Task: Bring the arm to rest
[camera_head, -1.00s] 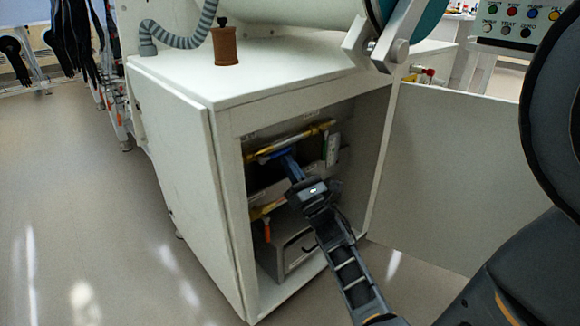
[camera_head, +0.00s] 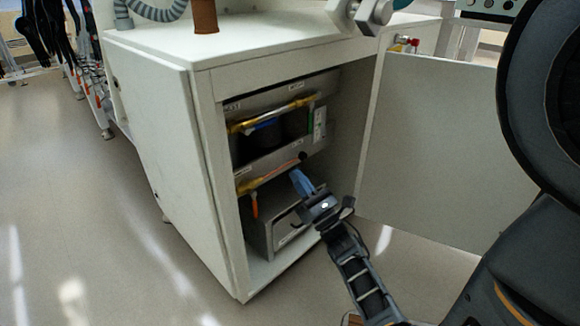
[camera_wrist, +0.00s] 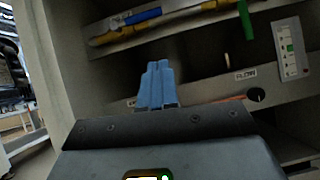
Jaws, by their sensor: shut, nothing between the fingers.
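My gripper (camera_head: 301,182) is shut and empty, with its blue fingers together. In the head view it is at the open front of the white cabinet (camera_head: 205,170), in front of the lower shelf panel. In the wrist view the blue fingers (camera_wrist: 158,84) point into the cabinet, towards the dark upper bay. My arm runs down to the lower right from the gripper.
The cabinet door (camera_head: 425,150) stands open on the right. Inside are a yellow-ended bar (camera_head: 270,116), a grey drawer box (camera_head: 290,228) and a label card (camera_wrist: 290,48). A brown cylinder (camera_head: 204,16) stands on top. The floor (camera_head: 90,220) at left is clear.

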